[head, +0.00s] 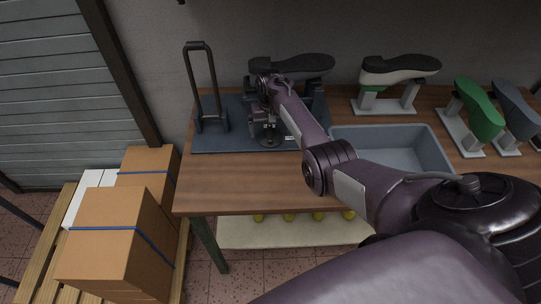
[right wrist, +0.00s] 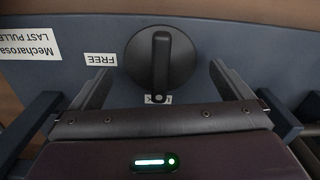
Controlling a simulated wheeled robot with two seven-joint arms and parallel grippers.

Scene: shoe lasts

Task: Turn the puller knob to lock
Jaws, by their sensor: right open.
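The dark round puller knob (right wrist: 161,60) shows in the right wrist view, on a blue-grey panel. Its raised bar stands upright in the picture, with a pale dot at its lower end over a small, mostly covered label (right wrist: 168,99). A FREE label (right wrist: 101,59) sits to the left of the knob. My right gripper (right wrist: 162,78) is open, with one finger on each side of the knob's lower part and gaps between. In the head view my right gripper (head: 266,95) is over the puller's base plate (head: 217,142). My left gripper is out of view.
A black upright frame (head: 207,85) stands on the plate's left side. A shoe last (head: 300,65) is behind my gripper. A grey-blue tray (head: 440,153) and more lasts (head: 400,70) are to the right. Cardboard boxes (head: 113,235) stand left of the table.

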